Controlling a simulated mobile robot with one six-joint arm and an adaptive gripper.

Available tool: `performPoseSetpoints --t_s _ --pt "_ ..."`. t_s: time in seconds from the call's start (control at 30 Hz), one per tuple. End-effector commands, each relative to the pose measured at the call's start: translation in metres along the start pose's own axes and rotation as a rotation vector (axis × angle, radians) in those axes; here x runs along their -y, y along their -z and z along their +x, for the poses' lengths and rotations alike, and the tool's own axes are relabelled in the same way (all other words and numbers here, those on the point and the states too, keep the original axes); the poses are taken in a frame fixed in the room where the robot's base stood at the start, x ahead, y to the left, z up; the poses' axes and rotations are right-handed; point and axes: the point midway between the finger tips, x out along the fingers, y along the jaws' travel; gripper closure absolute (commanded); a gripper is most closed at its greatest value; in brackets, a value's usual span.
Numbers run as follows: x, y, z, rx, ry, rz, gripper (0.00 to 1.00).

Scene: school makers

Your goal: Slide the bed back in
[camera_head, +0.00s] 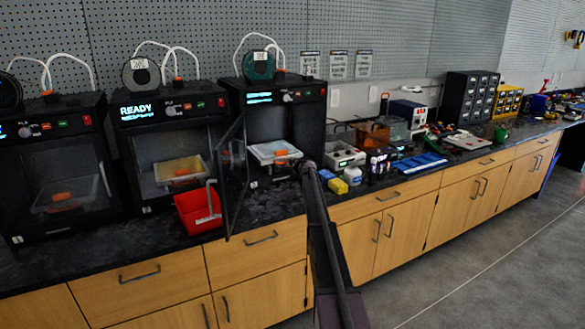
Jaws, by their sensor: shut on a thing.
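The bed (266,149) is a pale flat plate in the right-hand of three black printers (268,88). It sticks out toward the front of the open chamber, with a small orange piece (287,153) on top. The printer's dark glass door (234,182) stands swung open on the left. My gripper (303,165) is at the bed's front right edge, shut on it. The fingers are small and dark here, and the exact grip is hard to make out. The back of the bed's support is hidden in the chamber's shadow.
A red bin (198,208) stands on the dark counter (130,236) left of the open door. Two more printers (168,108) stand at left. A yellow block (338,186), a white bottle (353,175) and a grey device (344,155) crowd the counter right of my gripper.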

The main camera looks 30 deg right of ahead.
Motion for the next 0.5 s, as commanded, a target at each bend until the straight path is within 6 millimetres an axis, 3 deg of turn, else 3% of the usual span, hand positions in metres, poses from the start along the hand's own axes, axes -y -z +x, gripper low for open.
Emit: performPoseSetpoints --t_s 0.47,0.5 --pt "0.0029 0.0009 0.0112 -0.002 0.002 0.001 1.00" --pt "0.0031 0.0009 0.0115 -0.002 0.002 0.001 0.84"
